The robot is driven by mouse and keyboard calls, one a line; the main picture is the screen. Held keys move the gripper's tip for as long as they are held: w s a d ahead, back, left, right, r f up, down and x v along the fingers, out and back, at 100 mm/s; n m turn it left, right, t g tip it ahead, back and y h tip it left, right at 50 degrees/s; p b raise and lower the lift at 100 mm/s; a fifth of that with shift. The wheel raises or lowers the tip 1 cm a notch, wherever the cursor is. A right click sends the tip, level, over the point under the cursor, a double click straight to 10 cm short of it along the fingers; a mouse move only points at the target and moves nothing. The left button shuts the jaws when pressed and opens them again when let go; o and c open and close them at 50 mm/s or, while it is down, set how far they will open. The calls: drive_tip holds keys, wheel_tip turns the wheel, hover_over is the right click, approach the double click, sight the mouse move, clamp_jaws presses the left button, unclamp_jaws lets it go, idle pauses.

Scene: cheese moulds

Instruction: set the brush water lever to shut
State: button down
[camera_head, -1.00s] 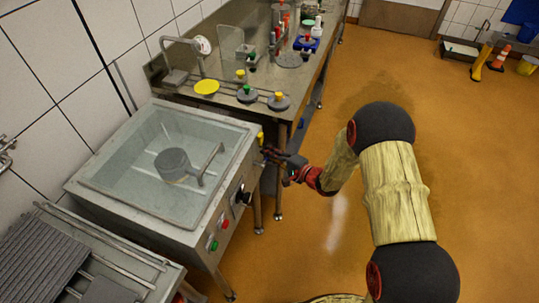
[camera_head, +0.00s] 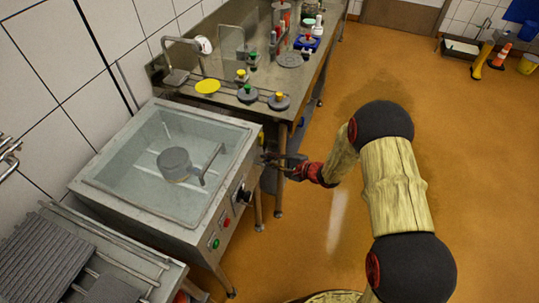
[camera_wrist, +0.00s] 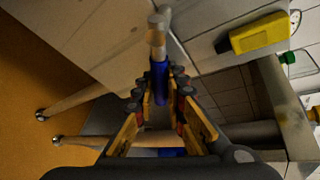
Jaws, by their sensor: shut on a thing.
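The brush water lever has a blue grip (camera_wrist: 160,82) and a bare metal stem that runs to a round metal end at the top of the wrist view. My gripper (camera_wrist: 162,95) has its two jaws closed on the blue grip, one fingertip on each side. In the head view my gripper (camera_head: 272,158) is at the front right corner of the steel basin unit (camera_head: 155,218), and the lever is too small and covered to make out there.
A yellow block (camera_wrist: 260,33) is close to the right of the lever. A steel bench (camera_head: 226,88) with several small tools and coloured knobs stands behind the basin. A grey pot (camera_head: 174,164) is in the basin.

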drive_tip(key=shift+s+a+f+m+g+p, duration=0.15)
drive_tip(key=shift+s+f+m+g+p, duration=0.45)
drive_tip(key=shift+m, duration=0.4)
drive_tip(key=shift+s+a+f+m+g+p, duration=0.2)
drive_tip(key=shift+s+f+m+g+p, duration=0.3)
drive_tip(key=shift+m+g+p, duration=0.3)
drive_tip(key=shift+s+a+f+m+g+y+p, duration=0.15)
drive_tip(key=shift+s+m+g+y+p, duration=0.2)
drive_tip(key=shift+s+m+g, duration=0.15)
drive_tip(key=shift+s+a+f+m+g+y+p, duration=0.15)
drive_tip(key=shift+s+m+g+y+p, duration=0.15)
drive_tip(key=shift+m+g, duration=0.2)
drive_tip(key=shift+s+a+f+m+g+p, duration=0.1)
drive_tip(key=shift+s+a+m+g+p, duration=0.15)
drive_tip(key=shift+s+m+g+p, duration=0.4)
drive_tip(key=shift+s+y, duration=0.1)
drive_tip(key=shift+y, duration=0.15)
drive_tip(key=c, duration=2.1)
unclamp_jaws()
drive_tip(key=v, duration=1.2)
drive_tip(key=shift+s, duration=0.1)
